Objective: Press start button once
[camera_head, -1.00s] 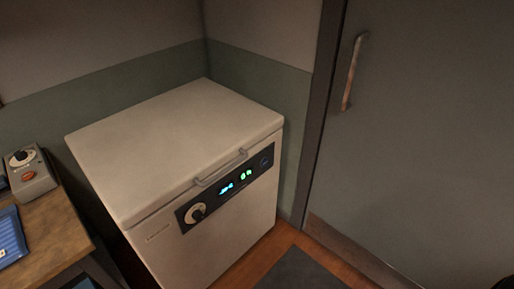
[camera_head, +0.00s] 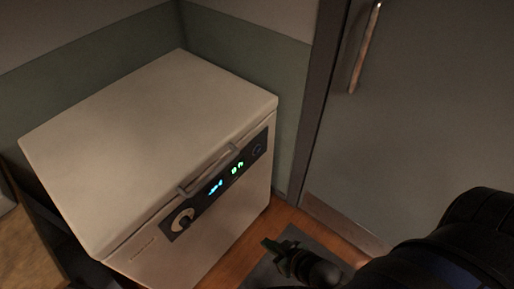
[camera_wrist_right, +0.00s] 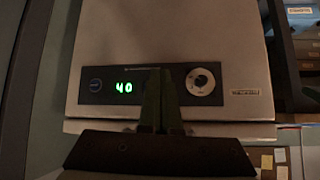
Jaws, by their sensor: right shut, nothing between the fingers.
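A pale chest freezer (camera_head: 150,130) stands in the corner with a dark control panel (camera_head: 222,183) on its front. The panel has a round button (camera_head: 258,150) at its right end, lit blue and green displays, and a knob (camera_head: 182,220) at its left end. My right gripper (camera_head: 270,246) is shut and empty, below and apart from the panel in the head view. Its fingers (camera_wrist_right: 162,100) cover the panel's middle in the wrist view. My left gripper is not in view.
A bar handle (camera_head: 207,171) sticks out from the lid edge above the panel. A grey door (camera_head: 420,120) with a long handle (camera_head: 366,48) is at the right. A wooden table (camera_head: 28,245) is at the left edge.

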